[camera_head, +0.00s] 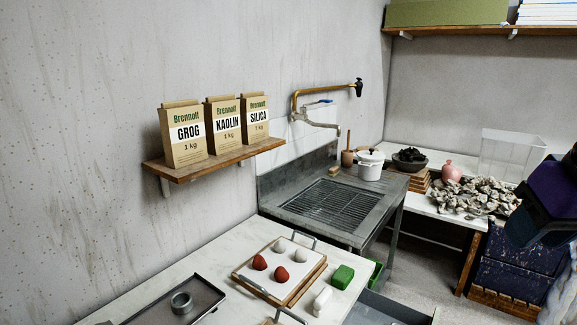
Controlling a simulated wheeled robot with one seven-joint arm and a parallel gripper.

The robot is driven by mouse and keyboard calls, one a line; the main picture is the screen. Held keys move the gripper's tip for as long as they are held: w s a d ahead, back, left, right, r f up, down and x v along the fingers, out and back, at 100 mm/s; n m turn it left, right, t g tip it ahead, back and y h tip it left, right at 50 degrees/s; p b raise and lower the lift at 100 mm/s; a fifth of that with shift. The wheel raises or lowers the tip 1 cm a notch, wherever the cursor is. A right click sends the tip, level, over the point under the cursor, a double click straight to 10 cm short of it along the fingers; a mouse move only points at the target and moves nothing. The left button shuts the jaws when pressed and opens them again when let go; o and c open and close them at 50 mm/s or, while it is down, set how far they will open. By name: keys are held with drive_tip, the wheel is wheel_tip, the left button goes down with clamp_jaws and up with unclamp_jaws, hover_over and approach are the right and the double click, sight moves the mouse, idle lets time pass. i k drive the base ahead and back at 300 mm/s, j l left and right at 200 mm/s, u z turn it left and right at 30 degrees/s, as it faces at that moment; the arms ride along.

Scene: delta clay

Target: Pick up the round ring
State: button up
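A grey round ring (181,309) lies flat in a dark shallow tray (214,298) at the bottom left of the head view. The tray stands on the white table and is cut off by the lower picture edge. The ring's hole faces up and nothing touches it from above. A dark purple and black part at the right edge looks like part of my arm, far from the ring. No gripper fingers show.
Right of the tray, a wooden-framed board (237,277) with handles holds red and pale lumps. A green block (343,276) and a white piece (322,300) lie beside it. Behind stand a sink (290,209) and a wall shelf (215,163) with paper bags.

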sight(182, 302)
drive_tip(key=l+u, duration=0.3)
drive_tip(key=l, duration=1.1)
drive_tip(key=u, duration=1.35)
drive_tip(key=i+j+u, duration=0.1)
drive_tip(key=i, duration=0.35)
drive_tip(key=i+j, duration=0.3)
drive_tip(key=i, duration=0.2)
drive_tip(key=u, duration=0.05)
